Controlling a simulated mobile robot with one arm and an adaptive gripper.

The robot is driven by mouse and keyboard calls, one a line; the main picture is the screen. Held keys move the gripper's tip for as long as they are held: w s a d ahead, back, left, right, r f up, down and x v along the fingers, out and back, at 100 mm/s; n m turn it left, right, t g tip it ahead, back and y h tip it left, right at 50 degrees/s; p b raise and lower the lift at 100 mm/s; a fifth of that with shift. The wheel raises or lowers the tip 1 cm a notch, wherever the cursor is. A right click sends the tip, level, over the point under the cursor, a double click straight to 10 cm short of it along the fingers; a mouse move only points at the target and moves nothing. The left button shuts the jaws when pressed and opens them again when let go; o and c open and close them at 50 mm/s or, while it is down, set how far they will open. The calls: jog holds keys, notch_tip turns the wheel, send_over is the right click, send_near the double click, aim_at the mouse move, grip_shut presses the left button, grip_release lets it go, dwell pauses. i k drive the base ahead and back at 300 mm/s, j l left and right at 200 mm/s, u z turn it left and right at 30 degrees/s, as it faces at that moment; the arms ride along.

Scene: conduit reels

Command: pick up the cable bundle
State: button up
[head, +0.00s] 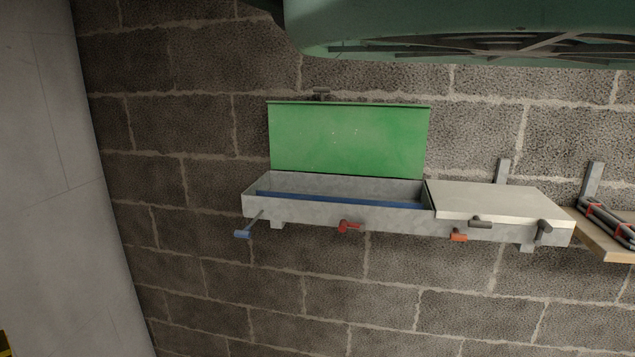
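The cable bundle (608,222) is a set of dark grey, rod-like cables with red-orange ties. It lies on a light wooden shelf (602,243) at the right edge of the head view, and the picture's edge cuts it off. My gripper is not in view, so its position relative to the bundle cannot be seen.
A grey wall-mounted trough (330,213) left of the shelf has a raised green lid (348,140), a blue bar inside and a closed pale lid (495,201) at right. Handles stick out in front. A green rounded body (400,28) with a spoked underside hangs above.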

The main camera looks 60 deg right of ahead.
aim_at(593, 208)
jog(key=z, duration=0.5)
jog(key=i+l+z, duration=0.1)
jog(key=z, duration=0.35)
jog(key=i+z, duration=0.1)
jog(key=z, duration=0.85)
jog(key=i+z, duration=0.15)
jog(key=z, duration=0.35)
